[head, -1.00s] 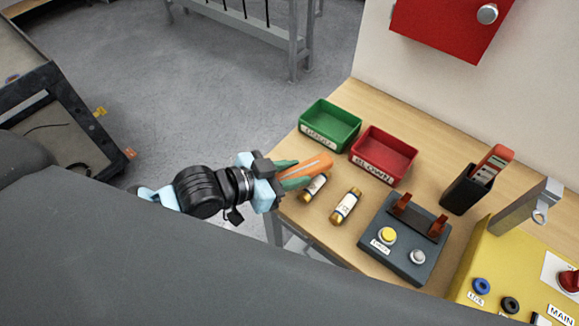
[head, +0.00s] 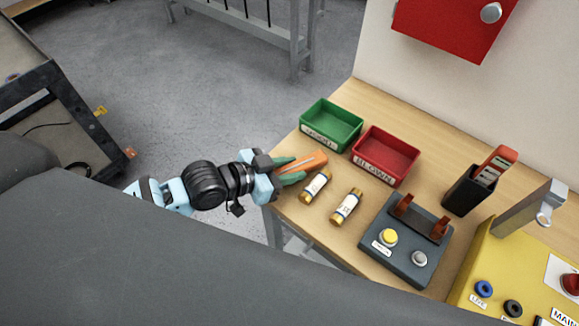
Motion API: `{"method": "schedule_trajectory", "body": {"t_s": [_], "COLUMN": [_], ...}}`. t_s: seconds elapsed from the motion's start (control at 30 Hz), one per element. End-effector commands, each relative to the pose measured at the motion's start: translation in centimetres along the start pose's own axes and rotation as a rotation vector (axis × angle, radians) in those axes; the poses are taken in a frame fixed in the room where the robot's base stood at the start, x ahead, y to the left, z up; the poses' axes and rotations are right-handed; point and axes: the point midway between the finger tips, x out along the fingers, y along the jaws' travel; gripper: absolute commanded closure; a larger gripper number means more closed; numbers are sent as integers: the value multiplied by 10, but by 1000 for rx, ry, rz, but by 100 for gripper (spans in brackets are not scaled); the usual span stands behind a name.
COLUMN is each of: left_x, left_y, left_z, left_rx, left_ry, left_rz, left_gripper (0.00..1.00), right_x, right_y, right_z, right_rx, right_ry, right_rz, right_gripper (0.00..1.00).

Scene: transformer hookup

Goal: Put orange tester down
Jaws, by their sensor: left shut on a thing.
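The orange tester (head: 309,162) is a slim orange stick at the left edge of the wooden table, in front of the green bin. My left gripper (head: 296,168) reaches in from the left, with its green fingers shut on the tester. The fingers hide part of the tester. I cannot tell whether the tester touches the table top. My right gripper is not in view.
Two fuses (head: 315,186) (head: 346,206) lie just right of the gripper. A green bin (head: 331,124) and a red bin (head: 386,155) stand behind. A grey test block (head: 405,245), a black holder (head: 468,190) and a yellow panel (head: 500,262) fill the right side.

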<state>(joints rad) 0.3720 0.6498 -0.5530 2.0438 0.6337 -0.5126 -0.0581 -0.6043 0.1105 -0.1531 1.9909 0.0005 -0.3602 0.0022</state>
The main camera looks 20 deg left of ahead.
Motion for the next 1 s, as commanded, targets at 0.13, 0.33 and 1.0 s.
{"method": "schedule_trajectory", "body": {"t_s": [0.13, 0.33, 1.0], "left_x": [0, 1, -43], "left_y": [0, 0, 0], "left_z": [1, 2, 1], "left_rx": [0, 1, 2], "left_ry": [1, 0, -4], "left_rz": [0, 0, -1], "left_gripper": [100, 52, 48], "right_x": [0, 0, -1], "right_y": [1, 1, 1], "right_z": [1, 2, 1], "right_rx": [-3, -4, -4], "right_ry": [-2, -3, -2], "right_rz": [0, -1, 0], "right_gripper": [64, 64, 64]}}
